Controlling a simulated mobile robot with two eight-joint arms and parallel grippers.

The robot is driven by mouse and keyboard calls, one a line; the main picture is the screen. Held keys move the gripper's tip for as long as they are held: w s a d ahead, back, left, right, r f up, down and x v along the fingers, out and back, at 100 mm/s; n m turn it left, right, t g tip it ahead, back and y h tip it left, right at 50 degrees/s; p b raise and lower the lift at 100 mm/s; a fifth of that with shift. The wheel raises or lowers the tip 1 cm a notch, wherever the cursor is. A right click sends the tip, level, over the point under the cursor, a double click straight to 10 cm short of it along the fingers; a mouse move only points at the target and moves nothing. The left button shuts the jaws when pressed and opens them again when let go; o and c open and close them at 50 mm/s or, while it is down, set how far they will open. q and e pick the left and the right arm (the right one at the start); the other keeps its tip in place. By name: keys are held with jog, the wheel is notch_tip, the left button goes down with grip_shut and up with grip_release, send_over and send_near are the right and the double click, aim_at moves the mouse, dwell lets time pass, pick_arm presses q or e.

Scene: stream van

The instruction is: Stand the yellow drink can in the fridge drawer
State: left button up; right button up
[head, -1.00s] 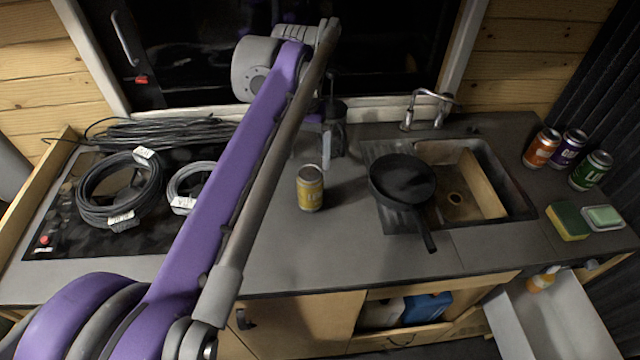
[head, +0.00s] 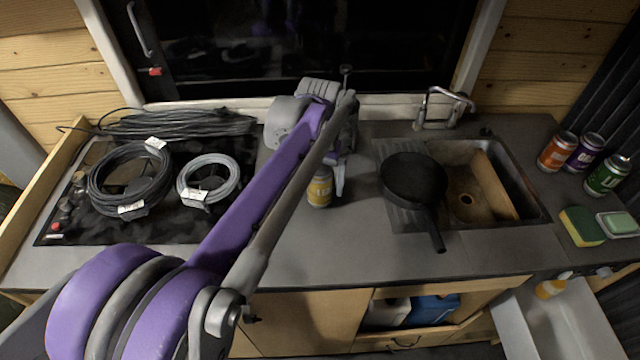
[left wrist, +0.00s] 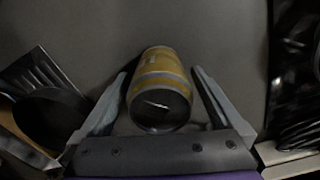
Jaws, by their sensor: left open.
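The yellow drink can (head: 319,190) stands upright on the grey counter, left of the sink. In the left wrist view the yellow can (left wrist: 160,80) is between the two fingers of my left gripper (left wrist: 160,95), with gaps on both sides. My left gripper (head: 338,178) is open and low at the can; my forearm hides part of it in the head view. The open fridge drawer (head: 560,320) is at the lower right, with an orange-yellow item (head: 550,288) inside near its back. My right gripper is not in view.
A black pan (head: 413,180) lies across the drainer beside the sink (head: 470,190). Orange (head: 557,152), purple (head: 585,153) and green (head: 607,175) cans, a sponge (head: 581,227) and a soap dish (head: 619,224) are at right. Cable coils (head: 130,180) lie on the hob at left.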

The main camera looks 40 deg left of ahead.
pick_arm(q)
grip_shut()
dwell(0.5)
jog(key=shift+r, duration=0.15)
